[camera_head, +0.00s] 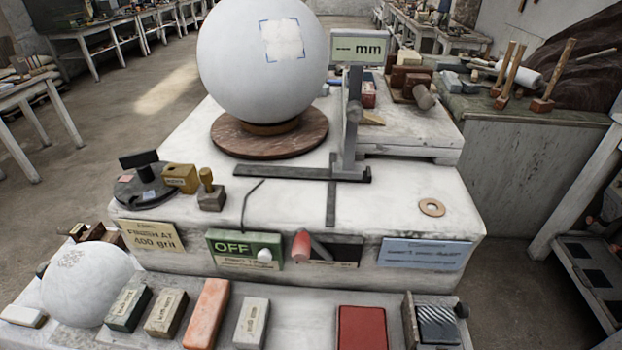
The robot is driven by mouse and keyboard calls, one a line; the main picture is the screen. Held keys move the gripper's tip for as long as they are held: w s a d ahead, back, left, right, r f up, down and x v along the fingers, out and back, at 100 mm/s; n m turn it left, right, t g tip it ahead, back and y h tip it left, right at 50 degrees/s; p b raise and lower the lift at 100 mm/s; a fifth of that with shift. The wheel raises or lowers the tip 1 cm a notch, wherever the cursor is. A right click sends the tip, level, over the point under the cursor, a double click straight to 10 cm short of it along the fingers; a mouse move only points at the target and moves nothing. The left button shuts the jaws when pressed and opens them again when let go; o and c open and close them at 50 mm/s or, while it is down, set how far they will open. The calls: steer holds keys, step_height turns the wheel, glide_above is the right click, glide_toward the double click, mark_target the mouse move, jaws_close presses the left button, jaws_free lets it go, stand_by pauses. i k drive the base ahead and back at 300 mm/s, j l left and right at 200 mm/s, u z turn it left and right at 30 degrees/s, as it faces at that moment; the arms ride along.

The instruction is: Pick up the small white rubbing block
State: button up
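A row of rubbing blocks lies on the low front ledge. A whitish block (252,322) with a printed label lies in this row, right of an orange-red block (207,314). A smaller white block (22,316) with a tan lower edge lies at the far left, beside a small white sphere (86,284). I cannot tell which of the two pale blocks is the one named. A dark green block (129,308) and a tan-grey block (166,313) lie between the sphere and the orange-red block. My gripper is not in view.
A large white sphere (262,60) stands on a round brown base (269,140) on the plaster plinth. A gauge post (350,120) stands beside it. A red pad (361,328) and a holder with a striped block (437,325) occupy the ledge's right. Bare ledge separates the whitish block and red pad.

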mark_target(251, 329)
steer(key=i+j, duration=0.1)
steer(key=j, duration=0.35)
steer(key=i+j, duration=0.1)
steer(key=j, duration=0.35)
steer(key=i+j+u, duration=0.1)
steer(key=j, duration=0.35)
